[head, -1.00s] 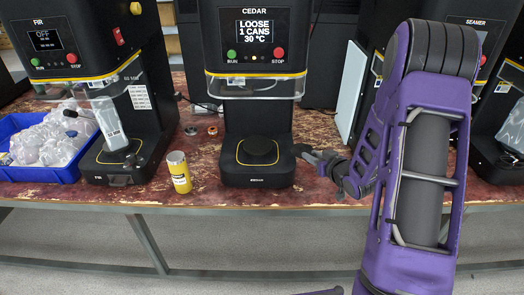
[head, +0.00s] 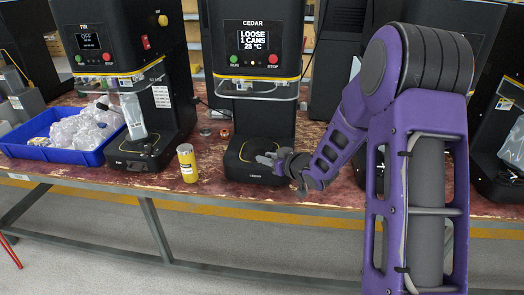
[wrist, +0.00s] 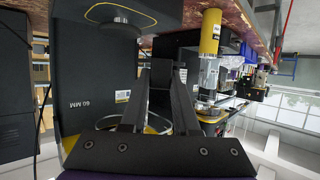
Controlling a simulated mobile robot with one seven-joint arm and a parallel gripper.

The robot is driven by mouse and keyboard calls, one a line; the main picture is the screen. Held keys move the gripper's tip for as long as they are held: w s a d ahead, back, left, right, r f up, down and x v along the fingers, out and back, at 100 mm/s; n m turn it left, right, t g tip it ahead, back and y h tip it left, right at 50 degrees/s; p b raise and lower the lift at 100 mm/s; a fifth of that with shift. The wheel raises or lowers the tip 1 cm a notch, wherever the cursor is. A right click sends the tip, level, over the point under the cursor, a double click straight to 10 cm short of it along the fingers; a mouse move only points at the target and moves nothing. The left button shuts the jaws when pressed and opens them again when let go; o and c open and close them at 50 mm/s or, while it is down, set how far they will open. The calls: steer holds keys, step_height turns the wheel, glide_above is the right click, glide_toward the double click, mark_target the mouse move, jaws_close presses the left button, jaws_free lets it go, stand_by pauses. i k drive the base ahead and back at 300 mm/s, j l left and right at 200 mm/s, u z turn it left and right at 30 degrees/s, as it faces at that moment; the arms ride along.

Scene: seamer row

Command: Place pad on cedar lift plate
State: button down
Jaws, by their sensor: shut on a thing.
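The cedar seamer (head: 255,62) stands mid-picture in the head view, its screen reading LOOSE, 1 CANS, 25 °C. Its dark lift plate (head: 249,147), edged by a yellow line, sits low on its base. My gripper (head: 268,158) reaches in from the right, over the right front part of that plate. In the wrist view my gripper (wrist: 163,72) has both fingers close together, with something dark between the tips. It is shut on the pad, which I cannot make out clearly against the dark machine. Whether it touches the plate I cannot tell.
A yellow can (head: 187,163) stands left of the cedar base; a yellow cylinder also shows in the wrist view (wrist: 210,35). The fir seamer (head: 98,42) and a blue bin (head: 58,153) of clear items are further left. Small parts (head: 225,133) lie between the seamers.

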mark_target(260, 143)
steer(key=i+j, duration=0.15)
steer(key=i, duration=0.2)
steer(key=i+j, duration=0.15)
steer(key=i, duration=0.2)
steer(key=i+j, duration=0.1)
steer(key=j, duration=0.1)
